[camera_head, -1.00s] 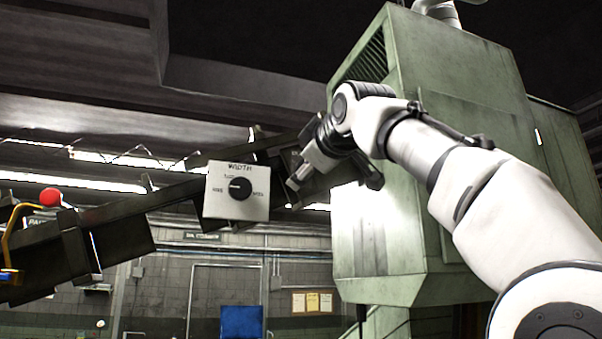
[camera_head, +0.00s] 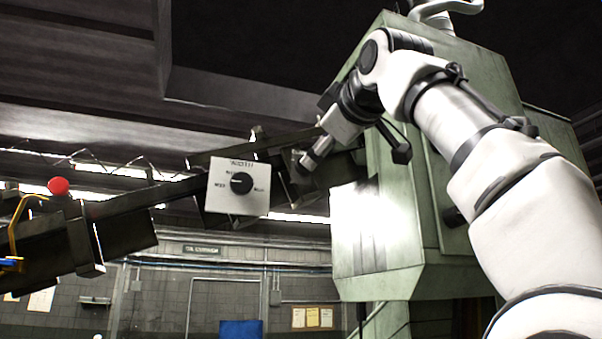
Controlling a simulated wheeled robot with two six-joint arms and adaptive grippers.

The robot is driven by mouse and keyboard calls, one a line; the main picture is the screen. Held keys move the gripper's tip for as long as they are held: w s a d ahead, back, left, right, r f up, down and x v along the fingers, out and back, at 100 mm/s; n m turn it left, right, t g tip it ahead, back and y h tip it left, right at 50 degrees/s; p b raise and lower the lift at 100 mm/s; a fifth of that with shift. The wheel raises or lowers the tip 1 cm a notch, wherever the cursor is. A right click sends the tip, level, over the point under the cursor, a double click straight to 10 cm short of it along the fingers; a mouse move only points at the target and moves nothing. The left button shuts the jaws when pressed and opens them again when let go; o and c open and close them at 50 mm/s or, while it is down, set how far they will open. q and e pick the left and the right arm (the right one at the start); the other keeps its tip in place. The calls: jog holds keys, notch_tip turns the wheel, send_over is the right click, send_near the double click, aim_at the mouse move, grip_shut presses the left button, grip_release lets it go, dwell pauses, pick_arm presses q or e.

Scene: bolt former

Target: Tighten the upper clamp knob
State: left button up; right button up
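My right gripper (camera_head: 357,157) is at the upper middle, at the end of the white arm from the right. Its two fingers are spread apart, with nothing seen between them. One fingertip is close to dark parts at the upper end of the sloping rail (camera_head: 130,212); I cannot tell whether it touches them. No upper clamp knob can be made out for certain; it may be among those dark parts or hidden behind the gripper. A white panel (camera_head: 220,203) with a black dial (camera_head: 241,184) is left of the gripper. My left gripper is out of view.
A large green machine housing (camera_head: 408,240) stands behind and beside the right arm. A red ball (camera_head: 58,186) and a yellow bent bar (camera_head: 14,228) are at the rail's left end. Open space lies below the rail, before the grey wall.

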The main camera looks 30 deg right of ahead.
jog(key=w+d+m+p, duration=0.1)
jog(key=w+m+p, duration=0.3)
jog(key=m, duration=1.3)
jog(key=x, duration=0.3)
jog(key=shift+w, duration=0.35)
jog(key=shift+w+d, duration=0.1)
jog(key=shift+c, duration=1)
grip_shut()
jog(key=n, duration=0.7)
jog(key=shift+n, duration=0.4)
jog(key=shift+o, duration=1)
grip_release()
